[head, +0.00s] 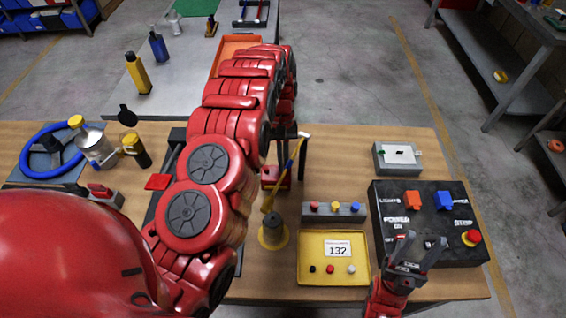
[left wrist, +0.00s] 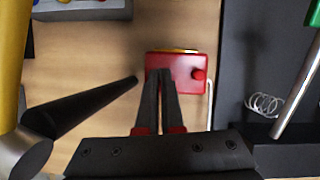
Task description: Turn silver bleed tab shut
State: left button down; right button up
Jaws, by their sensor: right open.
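The red block (left wrist: 190,72) with a yellow top and a round red knob is in the left wrist view, ahead of my left gripper. In the head view the red block (head: 270,178) shows partly behind my left arm. My left gripper (left wrist: 160,72) has its two dark fingers nearly together, with their tips over the left part of the block. I cannot make out the silver tab; the fingers may hide it. A thin pale rod (left wrist: 210,105) stands at the block's right side. My right gripper (head: 420,242) is open and empty, over the front edge of the black switch panel.
A yellow-handled tool (head: 285,175) leans close to the red block. A yellow tray (head: 306,272) and a grey button bar (head: 312,215) lie to its right, then the black panel (head: 455,250). A coil spring (left wrist: 264,104) is right of the block.

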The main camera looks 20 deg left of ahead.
pick_arm(q)
jog(key=c, duration=1.1)
grip_release()
jog(key=shift+o, duration=0.2)
jog(key=v, duration=1.2)
jog(key=shift+w, duration=0.1)
